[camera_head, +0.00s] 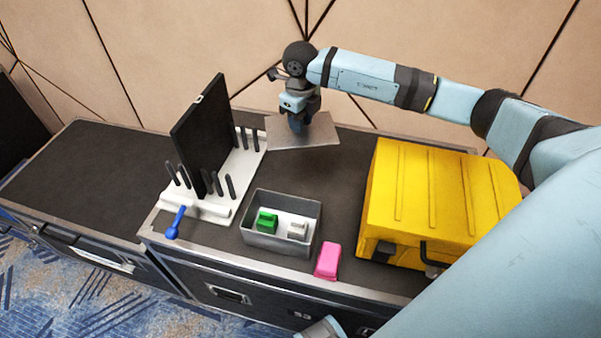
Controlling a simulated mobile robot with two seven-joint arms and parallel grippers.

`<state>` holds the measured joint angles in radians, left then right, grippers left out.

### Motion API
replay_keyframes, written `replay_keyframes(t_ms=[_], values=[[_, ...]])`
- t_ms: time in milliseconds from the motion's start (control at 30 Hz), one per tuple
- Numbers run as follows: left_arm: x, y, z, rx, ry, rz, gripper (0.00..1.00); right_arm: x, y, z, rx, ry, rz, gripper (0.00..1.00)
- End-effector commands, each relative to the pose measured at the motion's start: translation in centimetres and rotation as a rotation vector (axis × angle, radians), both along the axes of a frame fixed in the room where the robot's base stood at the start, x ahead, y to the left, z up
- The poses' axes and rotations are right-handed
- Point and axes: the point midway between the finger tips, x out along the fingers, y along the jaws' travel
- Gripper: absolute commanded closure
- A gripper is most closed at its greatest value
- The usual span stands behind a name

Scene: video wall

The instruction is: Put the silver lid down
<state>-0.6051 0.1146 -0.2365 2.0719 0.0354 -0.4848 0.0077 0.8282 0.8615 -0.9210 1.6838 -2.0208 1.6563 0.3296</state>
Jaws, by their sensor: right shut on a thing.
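The silver lid (318,135) is a flat grey metal plate near the back of the dark case top, behind the open metal box. My right gripper (296,123) is above the lid's left part, pointing down and shut on it. The gripper hides the point of contact. I cannot tell whether the lid touches the surface or hangs just above it. The open metal box (262,240) stands in front of it, holding a green block (267,221) and a whitish block (297,230). My left gripper is not in view.
A white rack (200,208) with black pegs holds an upright black panel (201,135) left of the lid. A yellow case (430,195) stands to the right. A pink block (328,261) and a blue tool (176,222) lie near the front edge. The left case top is clear.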

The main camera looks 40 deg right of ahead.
Motion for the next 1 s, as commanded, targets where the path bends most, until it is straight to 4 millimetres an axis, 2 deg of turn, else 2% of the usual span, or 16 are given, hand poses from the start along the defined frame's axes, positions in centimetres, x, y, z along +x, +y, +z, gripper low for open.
replay_keyframes(t_ms=[100,400,500,767,1000], values=[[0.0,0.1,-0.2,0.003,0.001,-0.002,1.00,-0.1,0.0,-3.5,-0.001,0.006,-0.003,1.00],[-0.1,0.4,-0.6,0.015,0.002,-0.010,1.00,-0.1,0.1,-11.1,0.001,0.003,-0.003,1.00],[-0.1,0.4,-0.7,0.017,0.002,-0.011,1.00,-0.1,0.0,-12.6,-0.001,0.002,-0.003,1.00],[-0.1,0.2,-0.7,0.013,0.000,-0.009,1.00,-0.1,0.1,-14.6,0.000,0.002,-0.004,1.00],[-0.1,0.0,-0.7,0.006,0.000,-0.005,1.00,0.0,0.1,-17.7,0.000,0.001,-0.004,1.00]])
